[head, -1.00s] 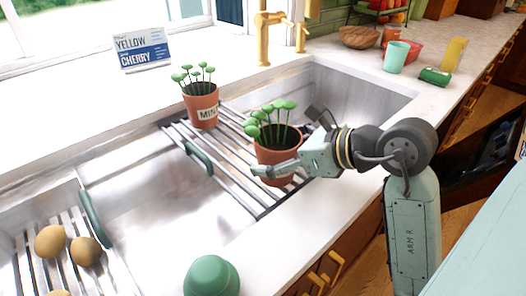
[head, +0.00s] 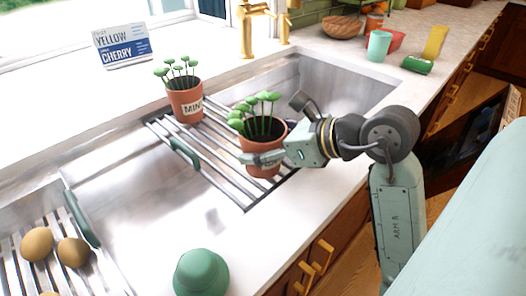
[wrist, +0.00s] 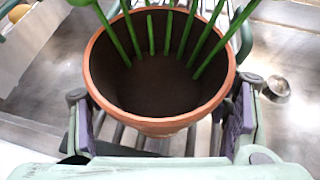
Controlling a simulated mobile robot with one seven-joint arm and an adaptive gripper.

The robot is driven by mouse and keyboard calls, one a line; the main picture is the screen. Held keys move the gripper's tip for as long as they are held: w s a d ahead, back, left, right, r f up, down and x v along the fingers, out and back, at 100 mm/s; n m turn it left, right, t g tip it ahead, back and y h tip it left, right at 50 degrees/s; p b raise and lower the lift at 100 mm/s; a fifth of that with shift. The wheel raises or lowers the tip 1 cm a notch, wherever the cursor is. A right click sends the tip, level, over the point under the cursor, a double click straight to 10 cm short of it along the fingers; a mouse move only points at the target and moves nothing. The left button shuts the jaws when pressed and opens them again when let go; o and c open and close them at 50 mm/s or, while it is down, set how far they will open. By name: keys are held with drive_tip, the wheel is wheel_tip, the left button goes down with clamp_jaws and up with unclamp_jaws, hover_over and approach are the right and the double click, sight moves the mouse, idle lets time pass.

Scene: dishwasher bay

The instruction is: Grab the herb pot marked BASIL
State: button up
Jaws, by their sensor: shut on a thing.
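A terracotta herb pot (head: 264,171) with round green leaves is at the right end of the rack over the sink. Its marking does not show in either view. My gripper (head: 262,158) is shut on this pot from the right, with a finger across its near side. In the wrist view, my gripper (wrist: 163,115) has its purple-padded fingers on both sides of the pot (wrist: 158,126), which looks upright. I cannot tell whether its base touches the rack. A second terracotta pot (head: 184,111) stands behind it to the left, with a label reading "MIN", the rest cut off.
The slatted rack (head: 212,152) spans the sink (head: 135,165). A sign (head: 122,46) stands by the window, and a gold tap (head: 247,35) rises behind the sink. A green domed thing (head: 201,274) sits on the front counter. A teal cup (head: 379,46) stands at back right.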

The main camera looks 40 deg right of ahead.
drive_tip(key=c, duration=0.4)
drive_tip(key=shift+c, duration=0.2)
drive_tip(key=shift+r, duration=0.15)
